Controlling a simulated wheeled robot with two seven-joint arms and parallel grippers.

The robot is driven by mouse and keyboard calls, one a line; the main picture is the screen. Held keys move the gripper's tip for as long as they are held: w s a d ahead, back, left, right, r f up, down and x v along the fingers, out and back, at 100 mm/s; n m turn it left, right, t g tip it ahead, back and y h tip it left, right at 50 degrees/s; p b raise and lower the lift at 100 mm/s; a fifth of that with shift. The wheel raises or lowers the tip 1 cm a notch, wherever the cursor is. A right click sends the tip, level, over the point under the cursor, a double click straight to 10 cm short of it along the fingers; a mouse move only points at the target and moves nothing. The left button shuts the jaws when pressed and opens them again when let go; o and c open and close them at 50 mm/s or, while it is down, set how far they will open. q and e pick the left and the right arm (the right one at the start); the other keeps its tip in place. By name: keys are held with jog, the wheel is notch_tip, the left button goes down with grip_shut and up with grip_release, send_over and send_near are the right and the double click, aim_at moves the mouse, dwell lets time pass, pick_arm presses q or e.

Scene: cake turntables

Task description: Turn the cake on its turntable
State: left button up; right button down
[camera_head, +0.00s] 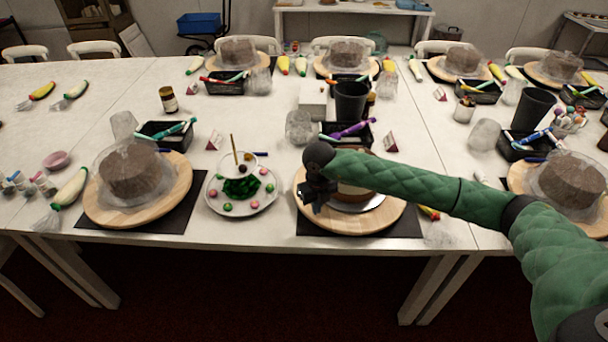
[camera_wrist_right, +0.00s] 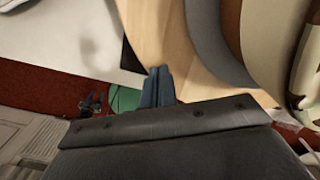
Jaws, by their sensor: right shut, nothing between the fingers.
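The cake (camera_head: 353,190) sits on a grey board on a round wooden turntable (camera_head: 385,217) at the front middle of the table. My right arm crosses in front of it and hides much of it. My right gripper (camera_head: 313,203) is shut and empty, over the left part of the turntable. In the right wrist view its closed fingers (camera_wrist_right: 158,84) are at the edge of the turntable's wood (camera_wrist_right: 165,40), with the grey board (camera_wrist_right: 215,40) and the cake's side (camera_wrist_right: 300,50) beyond. I cannot tell whether the fingers touch the wood. My left gripper is not in view.
A plate (camera_head: 260,200) with a green decorated piece and small balls stands left of the turntable. A wrapped brown cake on another turntable (camera_head: 100,212) is farther left. A black tray (camera_head: 365,134) with tools and a black cup (camera_head: 351,100) stand behind. The table's front edge is close.

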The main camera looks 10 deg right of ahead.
aim_at(354, 227)
jog(key=shift+f, duration=0.1)
dwell(0.3)
jog(key=shift+f+b, duration=0.5)
jog(key=shift+f, duration=0.05)
jog(key=shift+s+d+r+b, duration=0.1)
jog(key=shift+s+d+b, duration=0.3)
jog(key=shift+s+d, duration=1.8)
jog(key=shift+a, duration=0.1)
jog(key=shift+s+d, duration=0.15)
jog(key=shift+d, duration=0.2)
jog(key=d, duration=0.1)
jog(key=s+d+b, duration=0.1)
jog(key=d, duration=0.1)
jog(key=s+d+b, duration=0.1)
jog(key=shift+s+d, duration=0.2)
jog(key=shift+d, duration=0.3)
